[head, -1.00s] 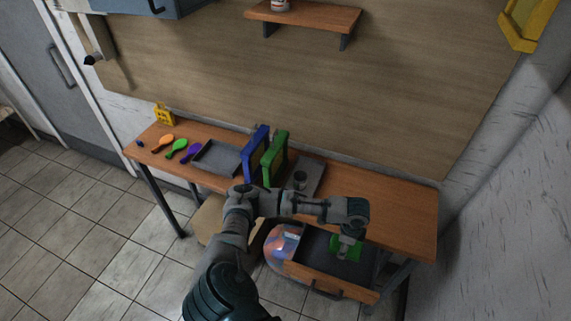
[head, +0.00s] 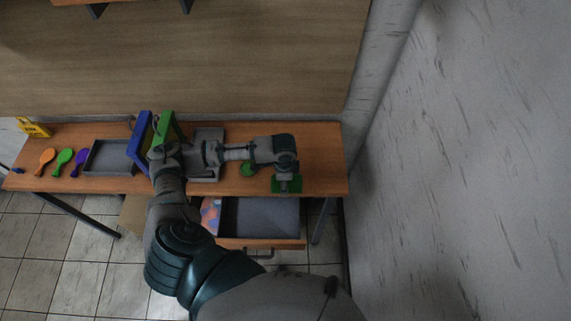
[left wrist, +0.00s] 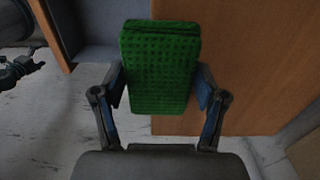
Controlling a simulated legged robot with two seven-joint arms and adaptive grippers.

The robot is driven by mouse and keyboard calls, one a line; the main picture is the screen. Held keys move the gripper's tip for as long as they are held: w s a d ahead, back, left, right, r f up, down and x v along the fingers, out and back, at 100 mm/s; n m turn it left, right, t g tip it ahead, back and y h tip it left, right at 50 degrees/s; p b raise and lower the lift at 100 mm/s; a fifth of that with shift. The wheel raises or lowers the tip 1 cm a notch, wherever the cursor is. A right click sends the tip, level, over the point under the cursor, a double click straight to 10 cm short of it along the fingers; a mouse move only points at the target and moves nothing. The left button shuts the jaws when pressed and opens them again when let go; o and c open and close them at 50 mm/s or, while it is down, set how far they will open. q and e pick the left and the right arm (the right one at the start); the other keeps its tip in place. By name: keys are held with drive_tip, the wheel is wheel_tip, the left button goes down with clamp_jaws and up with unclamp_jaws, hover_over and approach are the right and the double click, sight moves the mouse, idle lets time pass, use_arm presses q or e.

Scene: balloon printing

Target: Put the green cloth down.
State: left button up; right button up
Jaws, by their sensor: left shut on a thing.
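The green cloth (left wrist: 160,72) is a folded, textured block gripped between the two fingers of my left gripper (left wrist: 160,108) in the left wrist view. In the head view, my left gripper (head: 287,185) points down with the green cloth (head: 289,187) at its tips, over the front right part of the wooden table (head: 325,170). I cannot tell whether the cloth touches the tabletop. A dark jointed part, apparently my right gripper (left wrist: 20,70), shows at the left edge of the left wrist view; its jaws are unclear.
An open drawer (head: 260,216) sticks out below the table's front edge. Blue (head: 140,142) and green (head: 168,128) frames stand to the left. The table's right end is clear, near a wall (head: 440,170).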

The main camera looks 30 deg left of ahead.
use_arm(q)
drive_tip(key=w, duration=0.2)
drive_tip(key=w+a, duration=0.1)
drive_tip(key=w, duration=0.2)
drive_tip(key=w+a, duration=0.1)
drive_tip(key=w, duration=0.1)
drive_tip(key=shift+w+f, duration=0.15)
drive_tip(key=shift+f, duration=0.15)
drive_tip(key=shift+w, duration=0.15)
drive_tip(key=shift+f+p, duration=0.3)
wheel_tip(320, 180, down, 2)
drive_tip(key=shift+f, duration=0.45)
drive_tip(key=shift+a, duration=0.2)
drive_tip(key=o, duration=1)
drive_tip(key=shift+a+f, duration=0.1)
drive_tip(key=shift+a, duration=0.05)
drive_tip(key=shift+o, duration=0.2)
use_arm(e)
drive_tip(key=shift+w+a+r, duration=0.25)
drive_tip(key=shift+w+r, duration=0.3)
drive_tip(key=shift+w, duration=0.05)
